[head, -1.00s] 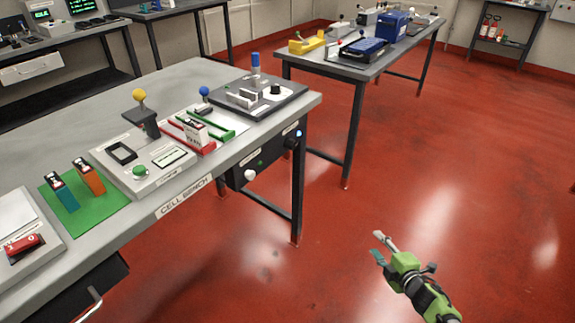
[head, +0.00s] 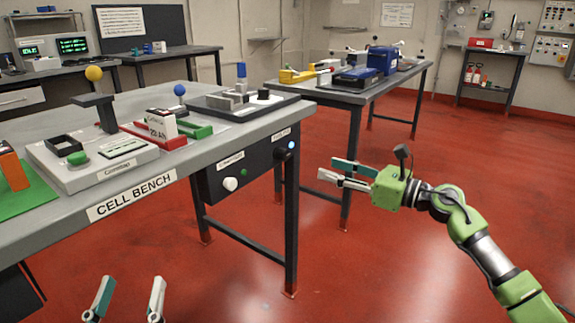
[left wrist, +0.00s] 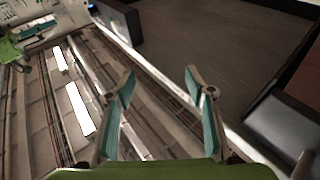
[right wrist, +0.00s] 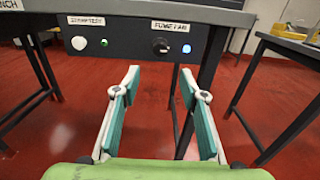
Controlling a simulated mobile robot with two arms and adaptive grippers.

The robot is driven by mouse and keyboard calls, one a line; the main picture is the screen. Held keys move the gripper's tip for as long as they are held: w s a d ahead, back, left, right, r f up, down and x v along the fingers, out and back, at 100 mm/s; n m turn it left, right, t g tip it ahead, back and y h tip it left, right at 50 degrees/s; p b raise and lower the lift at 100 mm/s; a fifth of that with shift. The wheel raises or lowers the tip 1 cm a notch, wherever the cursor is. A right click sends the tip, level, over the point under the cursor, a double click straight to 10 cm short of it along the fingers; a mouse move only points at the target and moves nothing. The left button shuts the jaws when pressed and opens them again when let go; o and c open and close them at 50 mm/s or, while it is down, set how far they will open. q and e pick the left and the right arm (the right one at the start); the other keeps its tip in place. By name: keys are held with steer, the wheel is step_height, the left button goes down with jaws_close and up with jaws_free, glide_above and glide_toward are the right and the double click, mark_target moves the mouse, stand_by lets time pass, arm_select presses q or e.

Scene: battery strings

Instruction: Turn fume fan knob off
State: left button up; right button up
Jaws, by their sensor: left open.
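The fume fan knob (right wrist: 161,46) is a black knob with a white mark, on the dark panel (right wrist: 130,43) under the bench, below the FUME FAN label (right wrist: 170,26). A blue light (right wrist: 186,47) glows to its right; it also shows in the head view (head: 291,145). In the head view the knob is hard to make out. My right gripper (head: 328,168) is open and empty, to the right of the panel. In the right wrist view its fingers (right wrist: 168,80) point toward the panel, apart from the knob. My left gripper (head: 132,281) is open and empty, low in front of the bench.
A white knob (right wrist: 79,43) and a green light (right wrist: 104,43) share the panel. The cell bench top (head: 225,133) carries several fixtures near its edge. Bench legs (head: 291,215) stand below. A second table (head: 360,97) is behind; red floor (head: 400,260) is clear at right.

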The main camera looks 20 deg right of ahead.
glide_toward(287, 155)
steer(key=x, duration=0.2)
steer(key=b+x, duration=0.1)
steer(key=x, duration=0.4)
steer(key=shift+w+a, duration=0.15)
steer(key=shift+w, duration=0.05)
arm_select(q)
steer(key=shift+s+r+t+h, duration=0.2)
steer(key=shift+s+r+t, duration=0.3)
steer(key=shift+r, duration=0.4)
steer(key=shift+s+r+t+h, duration=0.2)
steer(key=shift+s+r+t, duration=0.25)
steer(key=shift+r, duration=0.45)
steer(key=shift+s+r+t+h, duration=0.2)
steer(key=shift+s+r+t, duration=0.25)
steer(key=shift+r, duration=0.45)
arm_select(e)
steer(key=shift+w+a, duration=0.35)
steer(key=shift+w, duration=0.1)
arm_select(q)
steer(key=shift+w, duration=0.1)
arm_select(e)
steer(key=c, duration=1.1)
